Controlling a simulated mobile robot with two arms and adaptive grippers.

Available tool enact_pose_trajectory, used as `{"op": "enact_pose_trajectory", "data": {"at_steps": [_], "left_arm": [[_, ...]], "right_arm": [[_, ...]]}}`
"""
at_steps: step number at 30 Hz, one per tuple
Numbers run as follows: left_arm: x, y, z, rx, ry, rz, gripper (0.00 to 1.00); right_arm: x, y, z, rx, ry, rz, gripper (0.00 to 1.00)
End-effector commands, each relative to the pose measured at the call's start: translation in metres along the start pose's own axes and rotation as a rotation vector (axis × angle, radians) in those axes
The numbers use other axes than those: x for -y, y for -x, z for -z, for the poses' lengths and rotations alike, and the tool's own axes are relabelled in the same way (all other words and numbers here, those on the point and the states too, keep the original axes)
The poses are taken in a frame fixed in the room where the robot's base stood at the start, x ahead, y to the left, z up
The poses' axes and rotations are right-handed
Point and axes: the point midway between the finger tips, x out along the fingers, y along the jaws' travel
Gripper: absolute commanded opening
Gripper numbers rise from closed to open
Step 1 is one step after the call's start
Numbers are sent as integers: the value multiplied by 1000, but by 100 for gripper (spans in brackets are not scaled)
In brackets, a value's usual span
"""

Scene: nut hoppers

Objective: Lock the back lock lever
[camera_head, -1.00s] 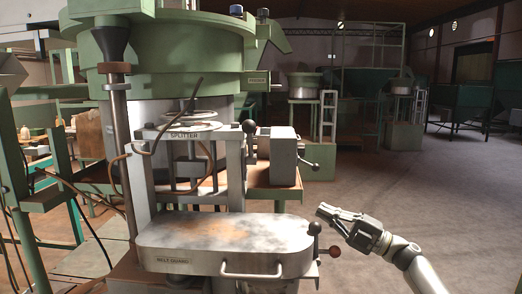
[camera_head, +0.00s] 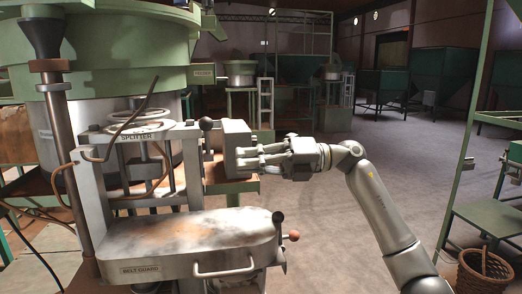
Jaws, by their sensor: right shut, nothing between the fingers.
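My right gripper (camera_head: 243,158) is shut and empty. Its fingers point left, in front of the grey box (camera_head: 236,136) beside the splitter. A lever with a dark ball knob on that box's right side, seen earlier, is now hidden behind my gripper. I cannot tell whether the fingers touch it. Another black ball knob (camera_head: 207,124) stands upright at the left of the box. At the front, a black knob (camera_head: 278,216) and a red-brown knob (camera_head: 293,236) sit at the right end of the belt guard (camera_head: 190,240). My left gripper is not in view.
The splitter frame (camera_head: 130,165) with its handwheel and a large green hopper bowl (camera_head: 110,50) stand at left. A green rack (camera_head: 490,215) and a wicker basket (camera_head: 482,270) are at right. The floor (camera_head: 330,220) between is open.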

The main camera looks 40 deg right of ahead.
Motion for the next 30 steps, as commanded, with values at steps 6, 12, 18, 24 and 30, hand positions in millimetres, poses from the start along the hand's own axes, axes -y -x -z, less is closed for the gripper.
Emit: {"op": "enact_pose_trajectory", "data": {"at_steps": [6,12,18,24,30], "left_arm": [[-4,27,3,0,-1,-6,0],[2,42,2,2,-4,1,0],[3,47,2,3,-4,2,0],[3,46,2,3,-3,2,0],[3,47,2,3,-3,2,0]], "right_arm": [[-6,-47,-4,0,-2,-5,0],[-4,-50,-31,3,-3,-3,0],[-1,-53,-39,1,-3,-2,0],[0,-52,-39,1,-2,-1,0],[0,-52,-40,1,-4,-1,0]]}}
